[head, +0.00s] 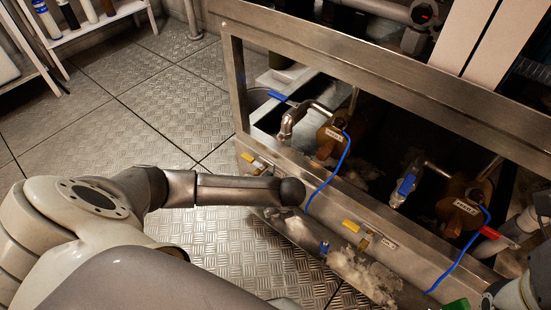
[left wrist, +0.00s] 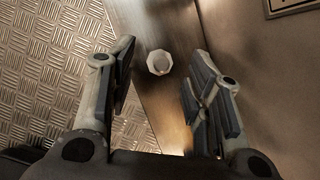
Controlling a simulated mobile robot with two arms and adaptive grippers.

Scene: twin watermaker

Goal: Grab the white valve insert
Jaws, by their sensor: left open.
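A small whitish, many-sided piece that looks like the white valve insert (left wrist: 159,62) shows in the left wrist view, against a narrow brownish metal surface. My left gripper (left wrist: 162,68) is open and empty. Its two dark-padded fingers stand on either side of the insert in the picture, with a gap on each side. I cannot tell how far beyond the fingertips the insert is. In the head view my left arm reaches to the metal frame's lower edge, and I cannot make out its fingers or the insert there. My right gripper is not clearly seen.
A metal frame (head: 330,47) holds brass valves (head: 331,138) with blue cables. Yellow-handled valves (head: 352,226) sit along its lower rail. A plain panel (left wrist: 262,70) rises close to the right finger. Open tread-plate floor (head: 150,110) lies left. A shelf with bottles (head: 88,11) stands at upper left.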

